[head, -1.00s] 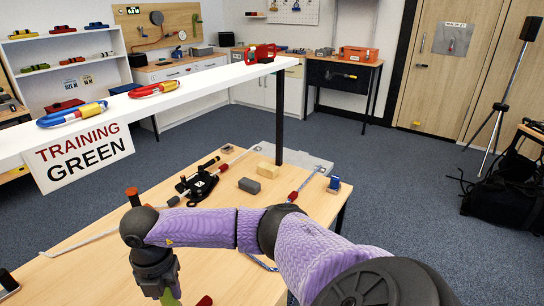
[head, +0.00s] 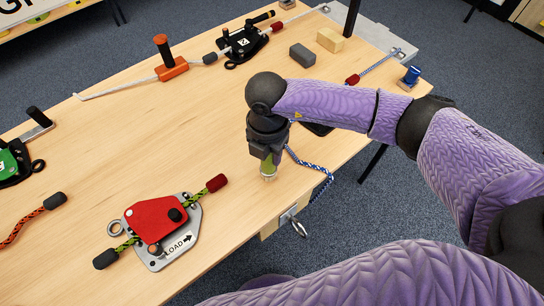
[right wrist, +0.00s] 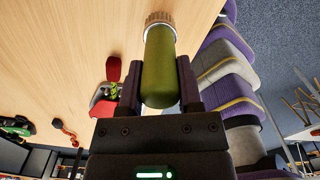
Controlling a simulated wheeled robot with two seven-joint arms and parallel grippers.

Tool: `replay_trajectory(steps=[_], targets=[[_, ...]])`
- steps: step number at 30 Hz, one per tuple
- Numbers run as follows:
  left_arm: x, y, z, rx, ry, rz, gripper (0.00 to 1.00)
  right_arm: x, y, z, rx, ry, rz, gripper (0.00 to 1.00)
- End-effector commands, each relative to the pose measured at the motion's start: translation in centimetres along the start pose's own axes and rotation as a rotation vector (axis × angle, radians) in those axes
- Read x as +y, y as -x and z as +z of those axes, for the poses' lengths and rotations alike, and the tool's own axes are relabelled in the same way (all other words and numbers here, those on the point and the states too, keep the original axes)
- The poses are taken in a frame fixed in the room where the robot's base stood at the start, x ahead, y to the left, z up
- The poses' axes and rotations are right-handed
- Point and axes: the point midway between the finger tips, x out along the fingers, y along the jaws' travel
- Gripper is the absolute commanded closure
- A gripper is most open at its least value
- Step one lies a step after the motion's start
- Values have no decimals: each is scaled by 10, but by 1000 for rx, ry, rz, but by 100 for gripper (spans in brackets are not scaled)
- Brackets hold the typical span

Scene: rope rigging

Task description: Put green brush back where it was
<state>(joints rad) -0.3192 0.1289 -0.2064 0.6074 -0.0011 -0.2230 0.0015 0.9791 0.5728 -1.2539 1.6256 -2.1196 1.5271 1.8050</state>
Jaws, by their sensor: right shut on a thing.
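The green brush (right wrist: 160,70) has a green cylindrical handle and a pale bristle ring at its tip. In the right wrist view my right gripper (right wrist: 158,85) is shut on its handle, one finger on each side. In the head view the right gripper (head: 267,150) points down near the table's front edge, with the brush (head: 268,168) below it, bristles down. The brush tip is close to the wooden table (head: 160,130); I cannot tell if it touches. My left gripper is not in view.
A red rigging device (head: 155,218) with a green rope lies left of the brush. A blue rope (head: 310,165) hangs by the table edge near a metal clip (head: 298,226). Grey (head: 302,55) and tan (head: 330,40) blocks lie farther back. The table's middle is clear.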

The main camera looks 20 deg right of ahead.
Motion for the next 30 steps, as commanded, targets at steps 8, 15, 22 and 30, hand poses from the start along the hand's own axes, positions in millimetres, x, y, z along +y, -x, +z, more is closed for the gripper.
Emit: replay_trajectory(steps=[8, 15, 22, 30], targets=[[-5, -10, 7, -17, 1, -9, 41, 0, -26, 0, 0, 0, 0, 100], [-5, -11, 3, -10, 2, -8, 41, 0, -28, 0, 0, 0, 0, 42], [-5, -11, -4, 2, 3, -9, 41, 0, -28, 0, 0, 0, -1, 20], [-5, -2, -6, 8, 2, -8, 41, 0, -8, 1, -2, -1, 3, 20]])
